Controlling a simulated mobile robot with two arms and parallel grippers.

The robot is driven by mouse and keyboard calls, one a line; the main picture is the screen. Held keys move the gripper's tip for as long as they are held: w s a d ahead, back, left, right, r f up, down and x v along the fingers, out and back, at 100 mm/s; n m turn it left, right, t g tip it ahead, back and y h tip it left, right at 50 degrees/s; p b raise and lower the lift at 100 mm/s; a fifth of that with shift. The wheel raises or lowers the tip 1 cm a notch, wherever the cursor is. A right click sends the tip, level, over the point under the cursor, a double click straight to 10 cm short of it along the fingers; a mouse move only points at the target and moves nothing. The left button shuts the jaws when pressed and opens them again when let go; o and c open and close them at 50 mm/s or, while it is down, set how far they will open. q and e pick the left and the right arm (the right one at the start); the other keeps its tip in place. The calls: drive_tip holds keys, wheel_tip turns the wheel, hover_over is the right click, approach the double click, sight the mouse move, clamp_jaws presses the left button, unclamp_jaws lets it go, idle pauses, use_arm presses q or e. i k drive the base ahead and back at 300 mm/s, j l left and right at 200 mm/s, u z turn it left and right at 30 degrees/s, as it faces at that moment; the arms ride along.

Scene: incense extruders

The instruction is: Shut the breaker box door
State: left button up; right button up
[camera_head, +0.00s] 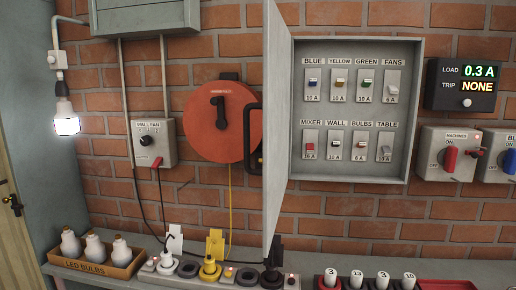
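The breaker box (428,120) is fixed to the brick wall right of centre. Its grey door (276,130) is hinged on the box's left side and stands wide open, swung out toward me and seen nearly edge-on. Inside, two rows of labelled breakers (349,113) are in plain view, marked BLUE, YELLOW, GREEN, FANS above and MIXER, WALL, BULBS, TABLE below. Neither of my grippers is in view.
A load display (467,85) reading 0.3 A and TRIP NONE hangs right of the box. A red reel (215,122) and a black handle lie left of the door. Below, a shelf holds plugs, cords and a crate of bulbs (118,271).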

sight(275, 105)
drive_tip(key=i+j+z, duration=0.3)
drive_tip(key=j+z, duration=0.3)
drive_tip(key=i+j+z, duration=0.1)
drive_tip(key=j+z, duration=0.2)
drive_tip(key=j, duration=0.2)
